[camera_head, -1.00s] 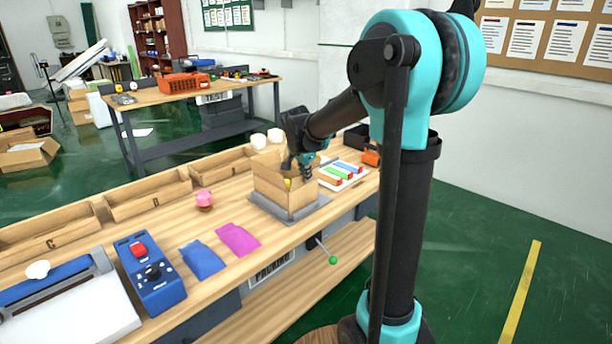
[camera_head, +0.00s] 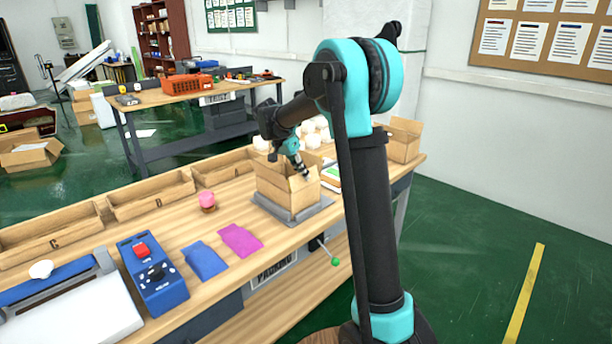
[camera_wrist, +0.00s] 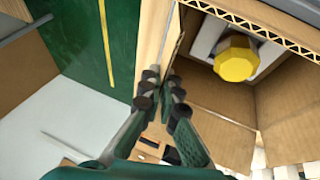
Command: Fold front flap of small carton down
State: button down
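The small brown carton (camera_head: 278,190) stands on a grey plate on the workbench. In the head view, a flap (camera_head: 302,184) at its right front slants up and outward. The wrist view looks down into the carton (camera_wrist: 300,112), where a yellow faceted cap (camera_wrist: 236,60) sits in a pale insert. My gripper (camera_head: 305,174) is at the top of that front right side. In the wrist view, the fingertips (camera_wrist: 161,80) are close together with a narrow gap, beside the thin edge of a board panel (camera_wrist: 176,42). I cannot tell whether they touch or pinch it.
Pink (camera_head: 240,240) and blue (camera_head: 205,260) sheets lie in front of the carton. A pink-topped item (camera_head: 207,199) stands left of it. Another open carton (camera_head: 403,142) and several white round items (camera_head: 312,138) are behind. A blue control box (camera_head: 152,275) is at front left.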

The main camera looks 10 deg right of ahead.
jog(key=shift+w+a+f+n+g+h, duration=0.25)
jog(key=shift+w+g+h, duration=0.1)
jog(key=shift+g+h, duration=0.4)
jog(key=shift+w+a+f+n+g+h, duration=0.25)
jog(key=shift+w+g+h, duration=0.1)
jog(key=shift+g+h, duration=0.35)
jog(key=c, duration=1.8)
grip_release()
notch_tip(320, 180, up, 10)
jog(key=shift+r, duration=0.1)
